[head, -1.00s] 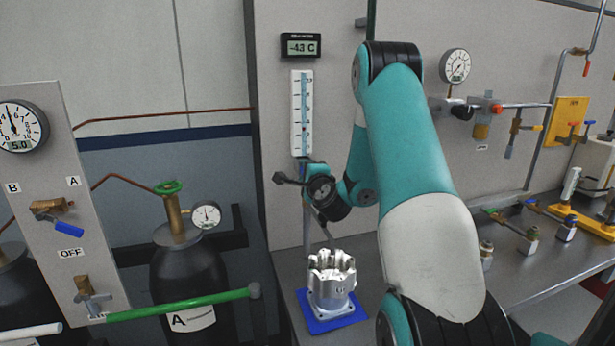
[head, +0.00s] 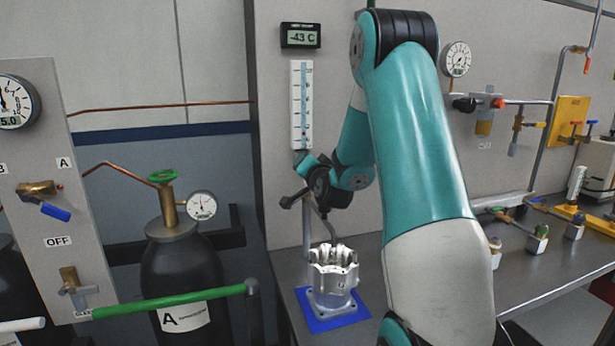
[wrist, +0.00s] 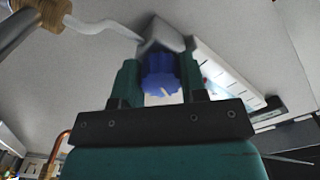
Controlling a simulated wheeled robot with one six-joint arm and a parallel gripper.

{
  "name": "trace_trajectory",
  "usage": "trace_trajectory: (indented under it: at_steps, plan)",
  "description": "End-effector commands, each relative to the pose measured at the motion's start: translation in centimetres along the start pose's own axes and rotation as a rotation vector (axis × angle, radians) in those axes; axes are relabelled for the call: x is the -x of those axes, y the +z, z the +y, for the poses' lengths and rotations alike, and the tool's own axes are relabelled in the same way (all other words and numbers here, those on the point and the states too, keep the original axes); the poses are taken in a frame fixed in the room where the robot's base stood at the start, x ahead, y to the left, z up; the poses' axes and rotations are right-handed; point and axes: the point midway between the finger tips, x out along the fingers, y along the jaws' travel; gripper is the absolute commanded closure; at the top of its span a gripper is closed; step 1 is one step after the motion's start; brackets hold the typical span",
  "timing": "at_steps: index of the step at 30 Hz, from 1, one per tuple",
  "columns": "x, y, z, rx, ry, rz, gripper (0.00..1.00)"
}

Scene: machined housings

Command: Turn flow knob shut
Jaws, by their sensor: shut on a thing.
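The blue flow knob (wrist: 161,75), with a white index mark on its face, sits between the two teal fingers of my gripper (wrist: 160,80) in the wrist view. The fingers are shut on its sides. The knob joins a grey block (wrist: 165,35) at the foot of a white scaled flow meter (wrist: 215,70). In the head view the flow meter (head: 301,105) hangs upright on the grey panel, and my gripper (head: 307,160) is at its lower end. The knob is hidden there by my gripper and wrist.
A silver machined housing (head: 333,275) stands on a blue mat (head: 340,322) on the bench below my wrist. A display (head: 301,36) reading -43 C is above the meter. A black cylinder (head: 185,265) and green bar (head: 165,302) are at the left.

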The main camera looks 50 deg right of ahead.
Motion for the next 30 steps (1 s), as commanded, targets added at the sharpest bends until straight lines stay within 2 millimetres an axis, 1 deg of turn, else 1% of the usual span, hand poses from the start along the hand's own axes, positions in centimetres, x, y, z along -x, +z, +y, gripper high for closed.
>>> trace_trajectory:
  at_steps: [1,9,15,21,30]
  plan:
    - [0.07,0.75,0.42,0.044,-0.001,-0.006,0.85]
    - [0.1,0.75,0.58,0.268,0.0,-0.007,0.85]
    - [0.09,0.64,0.58,0.389,0.001,-0.009,0.85]
    - [0.1,0.54,0.55,0.462,0.003,-0.011,0.85]
    - [0.1,0.43,0.47,0.496,0.004,-0.014,0.85]
